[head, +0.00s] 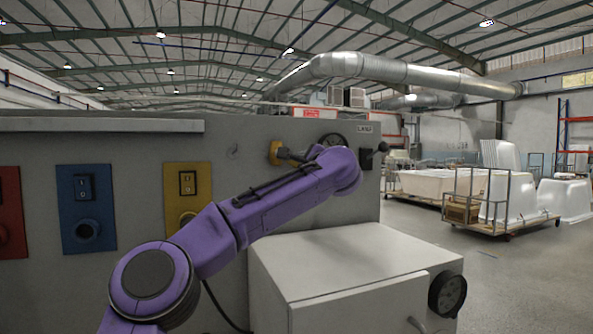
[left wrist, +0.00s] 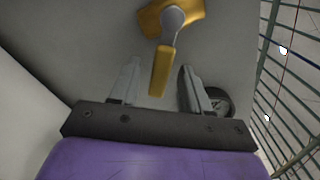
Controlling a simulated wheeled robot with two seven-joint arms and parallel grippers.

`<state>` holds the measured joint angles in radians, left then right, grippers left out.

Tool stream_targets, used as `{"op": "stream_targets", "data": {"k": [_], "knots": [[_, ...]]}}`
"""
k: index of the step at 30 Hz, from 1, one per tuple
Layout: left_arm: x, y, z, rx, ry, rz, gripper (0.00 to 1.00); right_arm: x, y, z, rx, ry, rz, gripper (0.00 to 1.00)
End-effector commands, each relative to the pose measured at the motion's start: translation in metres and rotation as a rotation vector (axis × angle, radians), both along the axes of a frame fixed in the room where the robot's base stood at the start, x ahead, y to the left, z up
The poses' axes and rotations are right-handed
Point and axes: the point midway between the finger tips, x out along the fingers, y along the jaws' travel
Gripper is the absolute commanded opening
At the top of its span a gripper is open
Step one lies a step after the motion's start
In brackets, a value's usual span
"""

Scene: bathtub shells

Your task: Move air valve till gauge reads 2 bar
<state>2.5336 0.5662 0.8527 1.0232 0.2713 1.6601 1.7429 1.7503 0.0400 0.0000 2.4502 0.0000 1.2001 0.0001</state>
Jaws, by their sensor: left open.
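The yellow air valve (left wrist: 172,18) is at the top of the left wrist view, with its yellow handle (left wrist: 162,70) pointing down toward my gripper. My left gripper (left wrist: 159,70) is open, one finger on each side of the handle; I cannot tell whether either touches it. In the head view the valve's yellow part (head: 275,152) shows on the grey panel, just left of my left gripper (head: 296,156). A round gauge (head: 333,140) above my purple wrist is partly hidden, its reading too small to tell. A dark round gauge (left wrist: 217,102) shows behind the right finger.
The grey panel (head: 135,160) carries red, blue and yellow switch plates. A black-knobbed lever (head: 383,147) sticks out right of my wrist. Carts with white tubs (head: 500,200) stand farther right.

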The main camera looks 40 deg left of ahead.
Motion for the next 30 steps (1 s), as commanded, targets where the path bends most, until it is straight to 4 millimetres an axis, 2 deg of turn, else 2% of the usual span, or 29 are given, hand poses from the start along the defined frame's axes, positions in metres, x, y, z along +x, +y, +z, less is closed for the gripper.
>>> {"op": "stream_targets", "data": {"k": [1,3,10,15,30], "knots": [[-0.005,-0.013,-0.007,0.004,-0.003,-0.004,0.47,0.0,0.0,-0.014,0.0,0.0,0.0,0.43],[-0.013,-0.029,-0.007,0.005,-0.002,-0.005,0.47,0.0,0.0,-0.023,0.0,0.0,0.0,0.43],[-0.033,-0.067,-0.004,0.003,0.0,-0.002,0.47,0.0,0.0,-0.038,0.0,0.0,0.0,0.43],[-0.037,-0.075,-0.002,0.001,0.001,-0.001,0.47,0.0,0.0,-0.039,0.0,0.0,0.0,0.43],[-0.037,-0.075,-0.001,0.001,0.001,-0.001,0.47,0.0,0.0,-0.038,0.0,0.0,0.0,0.43]]}}
